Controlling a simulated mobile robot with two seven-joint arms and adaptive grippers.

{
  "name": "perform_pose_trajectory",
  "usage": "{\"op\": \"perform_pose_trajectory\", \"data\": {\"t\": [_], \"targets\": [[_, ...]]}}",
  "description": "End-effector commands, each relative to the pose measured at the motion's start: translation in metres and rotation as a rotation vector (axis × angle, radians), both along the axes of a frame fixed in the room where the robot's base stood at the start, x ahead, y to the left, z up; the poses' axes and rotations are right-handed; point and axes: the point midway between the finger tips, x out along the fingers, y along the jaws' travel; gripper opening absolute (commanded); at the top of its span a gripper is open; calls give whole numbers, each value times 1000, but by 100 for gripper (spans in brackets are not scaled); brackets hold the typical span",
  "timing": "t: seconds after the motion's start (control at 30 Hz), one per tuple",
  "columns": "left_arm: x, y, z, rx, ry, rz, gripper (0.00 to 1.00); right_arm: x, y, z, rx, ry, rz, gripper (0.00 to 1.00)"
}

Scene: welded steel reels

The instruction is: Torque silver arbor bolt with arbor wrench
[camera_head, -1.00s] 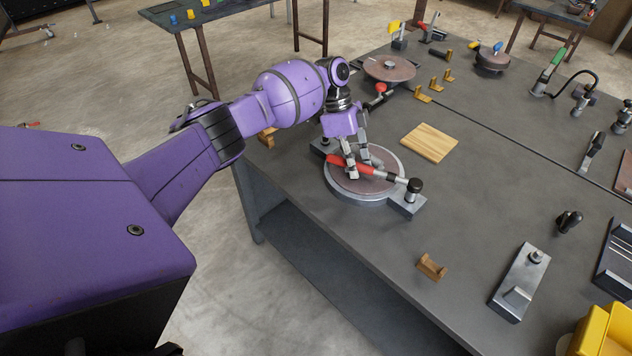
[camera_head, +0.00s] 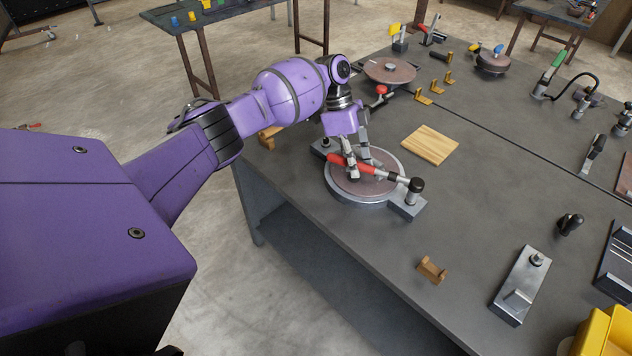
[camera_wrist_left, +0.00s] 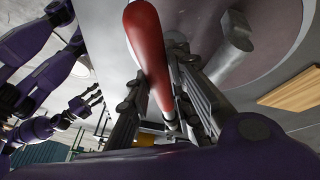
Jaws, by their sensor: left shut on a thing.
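The arbor wrench (camera_head: 352,166) has a red handle, a steel shaft and a black head. It lies across a round steel reel fixture (camera_head: 341,190) with a brownish disc. My left gripper (camera_head: 364,173) is shut on the red handle, which also shows large in the left wrist view (camera_wrist_left: 148,50). The black head sits over a silver post (camera_head: 411,198), seemingly the silver arbor bolt, on the fixture's right lug; the head hides its top. In the left wrist view, my right gripper (camera_wrist_left: 86,105) shows small at the left, its fingers apart and empty.
A wooden board (camera_head: 430,144) lies right of the fixture. A brown cradle (camera_head: 432,270) and a steel block (camera_head: 520,285) stand nearer the front. Another reel (camera_head: 390,70) is behind. The bench between the fixture and the steel block is mostly clear.

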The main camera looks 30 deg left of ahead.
Motion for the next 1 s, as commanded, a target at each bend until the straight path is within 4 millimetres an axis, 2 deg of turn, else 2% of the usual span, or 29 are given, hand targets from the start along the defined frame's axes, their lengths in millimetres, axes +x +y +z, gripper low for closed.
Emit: {"op": "perform_pose_trajectory", "data": {"t": [0.03, 0.53, 1.0], "targets": [[2, -1, 7, -2, -7, -1, 0, 0, 0, 0, 0, 0, 0, 40], [2, -1, 36, -3, -8, 0, 0, -1, 0, -1, 0, 2, 0, 40], [2, -1, 38, -2, -7, 0, 0, -1, 0, -1, 0, 2, 0, 40]]}}
